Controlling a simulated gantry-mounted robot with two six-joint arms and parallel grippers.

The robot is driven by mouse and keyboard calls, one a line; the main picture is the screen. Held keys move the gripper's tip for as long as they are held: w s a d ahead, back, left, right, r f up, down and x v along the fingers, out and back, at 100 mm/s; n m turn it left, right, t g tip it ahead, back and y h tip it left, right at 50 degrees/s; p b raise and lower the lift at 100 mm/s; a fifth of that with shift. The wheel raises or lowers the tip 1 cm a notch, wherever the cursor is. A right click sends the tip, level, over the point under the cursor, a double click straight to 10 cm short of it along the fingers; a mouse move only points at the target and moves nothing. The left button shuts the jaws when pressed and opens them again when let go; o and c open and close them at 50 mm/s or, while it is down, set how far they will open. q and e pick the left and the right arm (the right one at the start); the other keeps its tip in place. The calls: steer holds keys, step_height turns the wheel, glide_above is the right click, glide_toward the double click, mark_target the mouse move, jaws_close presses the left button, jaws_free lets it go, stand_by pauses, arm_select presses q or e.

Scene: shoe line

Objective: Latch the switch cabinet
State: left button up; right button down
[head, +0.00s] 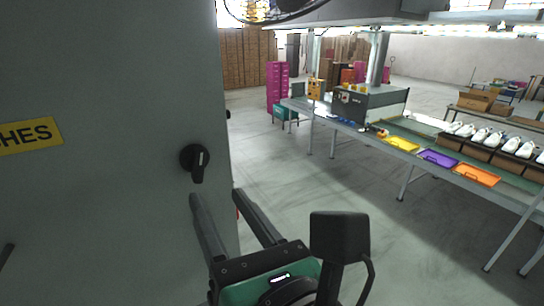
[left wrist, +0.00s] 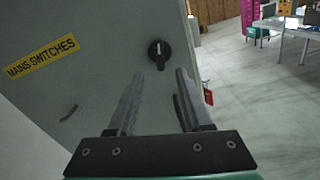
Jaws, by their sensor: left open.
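The grey switch cabinet (head: 110,90) fills the left of the head view, and its door also shows in the left wrist view (left wrist: 100,85). A black rotary latch knob (head: 195,161) with a pale mark sits near the door's right edge. In the left wrist view the knob (left wrist: 159,53) lies beyond the fingertips, roughly between them. My left gripper (head: 214,192) is open and empty, its fingers just below the knob in the head view. Contact with the cabinet cannot be told. A yellow label (left wrist: 42,57) reads "MAINS SWITCHES". My right gripper is not in view.
A red tag (left wrist: 208,95) hangs by the cabinet's right edge. A dark curved handle (left wrist: 69,113) is low on the door. A long workbench with a yellow tray (head: 401,144), a purple tray (head: 438,158) and an orange tray (head: 477,174) stands right. Floor between is clear.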

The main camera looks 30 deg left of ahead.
mark_target(200, 167)
arm_select(q)
steer(key=p+x, duration=0.1)
steer(key=x, duration=0.8)
steer(key=shift+p, duration=0.3)
steer(key=shift+c, duration=0.2)
jaws_close()
